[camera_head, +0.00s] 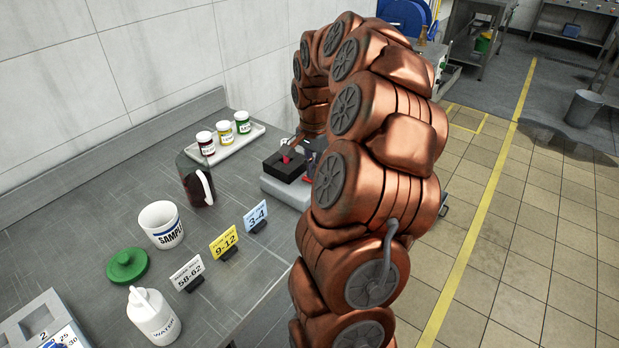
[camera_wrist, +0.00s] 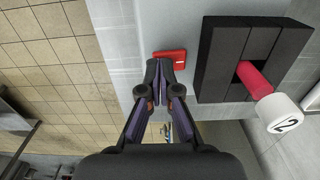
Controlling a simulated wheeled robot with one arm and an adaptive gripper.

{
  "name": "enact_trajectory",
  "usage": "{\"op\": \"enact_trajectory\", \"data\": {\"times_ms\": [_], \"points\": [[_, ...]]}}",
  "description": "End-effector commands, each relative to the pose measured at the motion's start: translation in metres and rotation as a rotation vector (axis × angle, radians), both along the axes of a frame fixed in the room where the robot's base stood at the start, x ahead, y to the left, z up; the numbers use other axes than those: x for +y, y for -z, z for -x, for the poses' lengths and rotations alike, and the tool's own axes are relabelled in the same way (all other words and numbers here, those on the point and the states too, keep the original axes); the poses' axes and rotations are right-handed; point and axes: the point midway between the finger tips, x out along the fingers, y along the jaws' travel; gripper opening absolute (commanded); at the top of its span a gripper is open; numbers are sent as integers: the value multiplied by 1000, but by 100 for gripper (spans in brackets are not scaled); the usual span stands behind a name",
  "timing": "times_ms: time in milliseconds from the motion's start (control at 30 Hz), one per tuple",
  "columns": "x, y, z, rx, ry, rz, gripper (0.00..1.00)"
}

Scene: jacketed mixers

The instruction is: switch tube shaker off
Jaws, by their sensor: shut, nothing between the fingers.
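The tube shaker (camera_head: 284,192) is a light grey box with a black block on top, standing at the bench's right side, partly hidden by my arm. In the wrist view its grey top (camera_wrist: 182,20) carries the black tube block (camera_wrist: 235,50) and a red switch (camera_wrist: 170,55) with a small pale mark. A tube with red contents (camera_wrist: 254,78) and a white cap marked 2 sticks out of the block. My gripper (camera_wrist: 160,70) is shut and empty, its fingertips at the switch's near edge and overlapping it in view. I cannot tell if they touch it.
Behind the shaker is a white tray (camera_head: 232,147) with several small jars. To its left stand a dark jug (camera_head: 190,182), a white sample cup (camera_head: 161,225), label cards (camera_head: 224,243), a green lid (camera_head: 126,265) and a water bottle (camera_head: 152,315). Tiled floor lies right.

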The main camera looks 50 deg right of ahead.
Motion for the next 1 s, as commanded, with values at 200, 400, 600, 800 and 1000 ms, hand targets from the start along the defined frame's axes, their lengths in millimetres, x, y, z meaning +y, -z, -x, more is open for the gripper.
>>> {"op": "enact_trajectory", "data": {"times_ms": [200, 400, 600, 800, 1000], "points": [[0, 3, 0, 0, 0, 0, 0], [0, 6, 0, 0, 0, 0, 0], [0, 8, 0, 0, 0, 0, 0], [0, 10, 0, 0, 0, 0, 0], [0, 6, 0, -1, 0, 1, 0]]}}
